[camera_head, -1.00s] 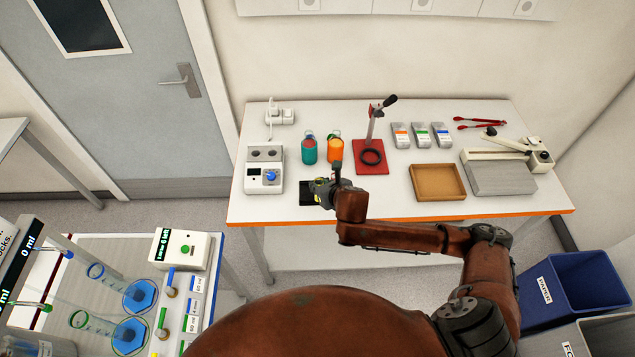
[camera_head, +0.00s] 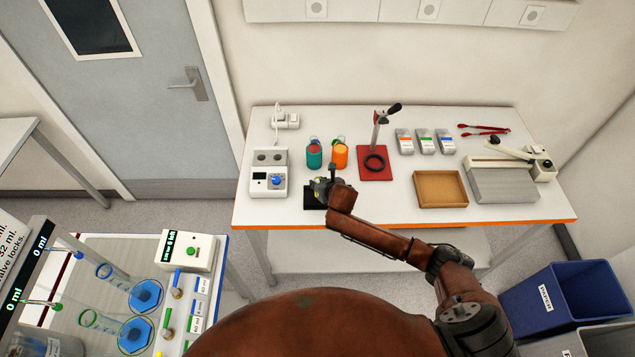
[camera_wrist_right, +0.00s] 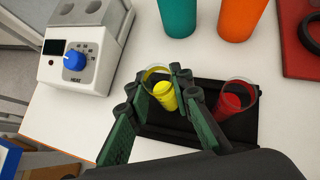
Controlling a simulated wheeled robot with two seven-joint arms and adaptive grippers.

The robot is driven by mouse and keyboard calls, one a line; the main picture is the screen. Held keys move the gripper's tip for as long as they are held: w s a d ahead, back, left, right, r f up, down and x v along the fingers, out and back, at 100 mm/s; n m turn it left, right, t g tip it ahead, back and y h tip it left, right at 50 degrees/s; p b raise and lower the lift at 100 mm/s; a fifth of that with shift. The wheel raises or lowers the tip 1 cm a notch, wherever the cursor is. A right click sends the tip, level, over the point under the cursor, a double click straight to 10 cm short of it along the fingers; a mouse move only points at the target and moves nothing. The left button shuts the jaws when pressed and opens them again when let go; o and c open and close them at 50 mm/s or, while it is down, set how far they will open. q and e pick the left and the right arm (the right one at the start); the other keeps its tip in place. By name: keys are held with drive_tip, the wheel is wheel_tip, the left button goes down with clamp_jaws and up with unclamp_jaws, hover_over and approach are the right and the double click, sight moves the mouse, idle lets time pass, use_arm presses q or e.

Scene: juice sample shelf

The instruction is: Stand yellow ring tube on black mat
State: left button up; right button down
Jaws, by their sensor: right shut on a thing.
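My right gripper (camera_head: 322,188) is over the black mat (camera_head: 309,204) on the lab table. In the right wrist view my gripper (camera_wrist_right: 160,88) is shut on a clear tube with yellow inside, the yellow ring tube (camera_wrist_right: 165,98). The tube looks roughly upright at the left end of the black mat (camera_wrist_right: 190,86). Whether its base touches the mat is hidden by the fingers. A similar tube with red inside (camera_wrist_right: 232,103) is on the right part of the mat. My left gripper is not in view.
A white heater with a blue knob (camera_head: 268,180) is left of the mat. A teal bottle (camera_head: 314,156) and an orange bottle (camera_head: 340,156) stand behind it. A red stand base (camera_head: 376,173) is to the right. The table front right of the mat is clear.

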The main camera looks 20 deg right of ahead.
drive_tip(key=shift+f, duration=0.25)
drive_tip(key=c, duration=1.7)
unclamp_jaws()
drive_tip(key=shift+c, duration=0.2)
drive_tip(key=shift+s+r, duration=0.2)
drive_tip(key=shift+r, duration=0.15)
drive_tip(key=v, duration=1.1)
drive_tip(key=shift+s+r, duration=0.15)
drive_tip(key=shift+r, duration=0.05)
